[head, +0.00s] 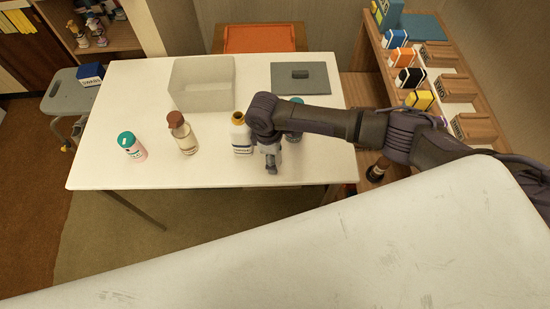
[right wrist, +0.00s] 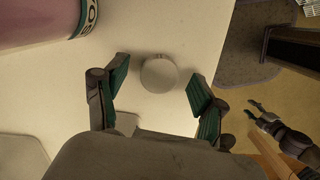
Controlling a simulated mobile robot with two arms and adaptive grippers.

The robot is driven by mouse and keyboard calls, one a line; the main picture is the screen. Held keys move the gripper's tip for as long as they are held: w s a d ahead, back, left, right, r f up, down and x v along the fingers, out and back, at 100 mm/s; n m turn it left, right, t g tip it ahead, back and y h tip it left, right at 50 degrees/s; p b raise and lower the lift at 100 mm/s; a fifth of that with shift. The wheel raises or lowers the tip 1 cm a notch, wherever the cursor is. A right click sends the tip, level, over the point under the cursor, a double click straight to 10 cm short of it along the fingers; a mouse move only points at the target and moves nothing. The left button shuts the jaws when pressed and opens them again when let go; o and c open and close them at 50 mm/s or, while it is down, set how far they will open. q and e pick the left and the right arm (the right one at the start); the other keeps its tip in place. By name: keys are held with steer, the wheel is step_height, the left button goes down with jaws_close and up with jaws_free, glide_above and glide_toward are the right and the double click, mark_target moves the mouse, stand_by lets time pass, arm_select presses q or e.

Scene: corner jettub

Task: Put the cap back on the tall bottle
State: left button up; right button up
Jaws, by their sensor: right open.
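Several bottles stand on the white table. A white bottle (head: 241,140) with a yellow-orange top stands just left of my right gripper (head: 271,166). A clear bottle with a brown top (head: 186,140) and a small teal-topped bottle (head: 132,147) stand further left. Another teal-topped bottle (head: 294,122) is partly hidden behind my right arm. Which is the tall bottle is unclear. In the right wrist view my right gripper (right wrist: 158,92) is open. A pale round disc (right wrist: 159,74), possibly the cap, lies between its fingertips, not gripped. A gripper-like shape, probably my left gripper (right wrist: 262,115), shows small at right.
A pinkish labelled container (right wrist: 45,20) is close at upper left in the right wrist view. On the table (head: 110,95) stand a translucent bin (head: 202,92) and a grey board (head: 300,82). The table's front-left is clear.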

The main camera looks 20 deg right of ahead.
mark_target(277, 159)
stand_by(0.3)
steer(key=c, duration=0.8)
steer(key=shift+c, duration=0.2)
steer(key=shift+r, duration=0.1)
step_height(277, 159, up, 4)
steer(key=shift+r, duration=0.1)
steer(key=s+d+r, duration=0.6)
steer(key=s+d, duration=0.1)
steer(key=s, duration=0.2)
steer(key=shift+s+r, duration=0.2)
steer(key=shift+r, duration=0.1)
